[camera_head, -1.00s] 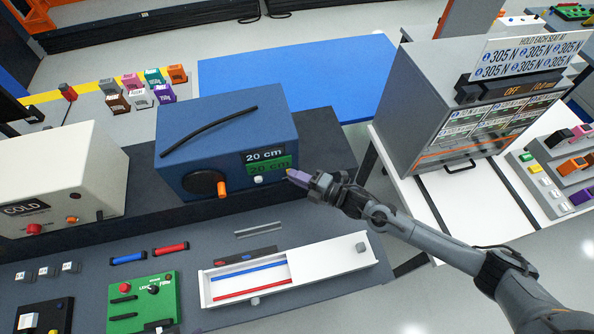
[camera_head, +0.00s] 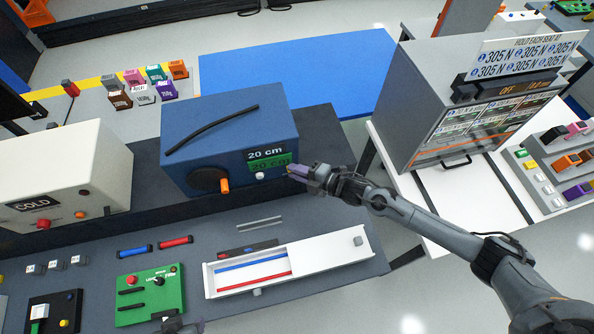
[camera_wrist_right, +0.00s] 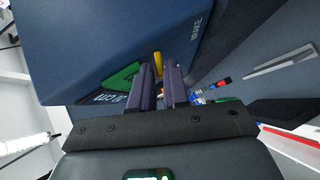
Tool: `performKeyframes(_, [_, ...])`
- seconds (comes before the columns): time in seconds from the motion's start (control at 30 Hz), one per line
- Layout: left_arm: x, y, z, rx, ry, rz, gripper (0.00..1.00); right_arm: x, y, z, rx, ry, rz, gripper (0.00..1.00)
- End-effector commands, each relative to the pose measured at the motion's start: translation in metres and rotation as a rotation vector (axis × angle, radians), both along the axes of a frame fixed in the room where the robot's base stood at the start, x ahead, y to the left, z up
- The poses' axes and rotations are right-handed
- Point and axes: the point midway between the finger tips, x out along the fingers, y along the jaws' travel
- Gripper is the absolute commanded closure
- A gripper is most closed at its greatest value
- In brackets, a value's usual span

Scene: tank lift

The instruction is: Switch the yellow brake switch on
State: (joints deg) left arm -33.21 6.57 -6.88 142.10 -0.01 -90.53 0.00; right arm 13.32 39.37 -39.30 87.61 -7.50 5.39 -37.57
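The blue tank-lift box (camera_head: 228,143) stands on the dark bench, with a green "20 cm" display on its front. My right gripper (camera_head: 291,169) is at the right end of that front and hides the brake switch in the head view. In the right wrist view, the yellow brake switch (camera_wrist_right: 157,63) shows as a small lever near the "BRAKE" lettering. The purple fingers of my right gripper (camera_wrist_right: 160,68) stand slightly apart around it; contact is unclear. A grey part at the bottom edge of the head view looks like my left gripper (camera_head: 185,328); its fingers are unclear.
An orange-handled crank (camera_head: 224,185) and a white knob (camera_head: 260,176) are on the box front, left of my right gripper. A white tray (camera_head: 325,254) lies below on the bench. A cream "COLD" box (camera_head: 70,172) stands at the left.

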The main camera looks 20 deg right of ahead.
Motion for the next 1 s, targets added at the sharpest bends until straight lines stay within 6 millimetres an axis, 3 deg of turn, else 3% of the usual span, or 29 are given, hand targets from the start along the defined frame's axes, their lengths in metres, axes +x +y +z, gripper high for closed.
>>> performKeyframes(0.47, [0.000, 0.003, -0.003, 0.011, 0.000, -0.007, 0.52, -0.008, -0.007, 0.001, -0.002, 0.000, 0.000, 0.81])
performKeyframes(1.0, [0.000, 0.000, -0.017, -0.001, 0.000, 0.001, 0.52, -0.072, -0.056, 0.021, -0.002, 0.002, 0.001, 0.81])
